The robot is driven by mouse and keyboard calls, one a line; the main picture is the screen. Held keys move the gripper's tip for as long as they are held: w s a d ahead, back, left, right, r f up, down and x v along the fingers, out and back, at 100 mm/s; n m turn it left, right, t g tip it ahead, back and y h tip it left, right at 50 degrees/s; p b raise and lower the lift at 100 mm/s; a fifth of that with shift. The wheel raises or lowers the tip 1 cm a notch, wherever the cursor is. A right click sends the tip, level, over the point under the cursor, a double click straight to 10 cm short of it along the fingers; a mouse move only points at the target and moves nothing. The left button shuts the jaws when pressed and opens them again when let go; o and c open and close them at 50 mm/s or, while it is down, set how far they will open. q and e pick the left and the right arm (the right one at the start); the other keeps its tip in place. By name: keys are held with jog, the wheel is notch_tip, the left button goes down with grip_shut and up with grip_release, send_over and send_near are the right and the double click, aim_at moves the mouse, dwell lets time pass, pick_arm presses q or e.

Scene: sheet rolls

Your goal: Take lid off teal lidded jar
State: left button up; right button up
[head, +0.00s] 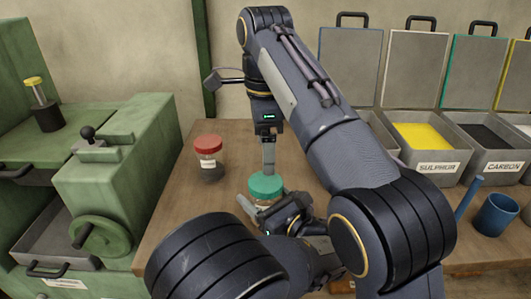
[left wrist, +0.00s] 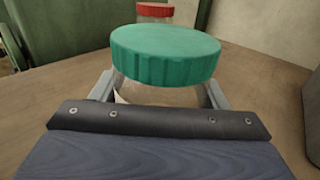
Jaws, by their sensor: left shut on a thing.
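The teal lidded jar stands upright on the wooden table, its ribbed teal lid (head: 266,187) in place on the clear glass body (left wrist: 160,94). My left gripper (head: 268,210) reaches in low from the front. In the left wrist view its fingers (left wrist: 160,90) lie on either side of the glass just below the lid, shut on the jar. My right gripper (head: 268,170) points straight down from above, its tips at or just above the lid. I cannot tell whether they touch it or how far apart they are. My arms hide the jar's lower part in the head view.
A red-lidded jar (head: 209,158) stands behind and left of the teal one. A green machine with a handwheel (head: 100,237) is at the left. Open bins labelled sulphur (head: 439,168) and carbon (head: 502,170) and a blue mug (head: 496,214) are at the right.

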aim_at(266, 181)
jog(key=shift+m, duration=0.5)
jog(key=shift+f, duration=0.15)
notch_tip(266, 181, down, 8)
jog(key=shift+r, duration=0.25)
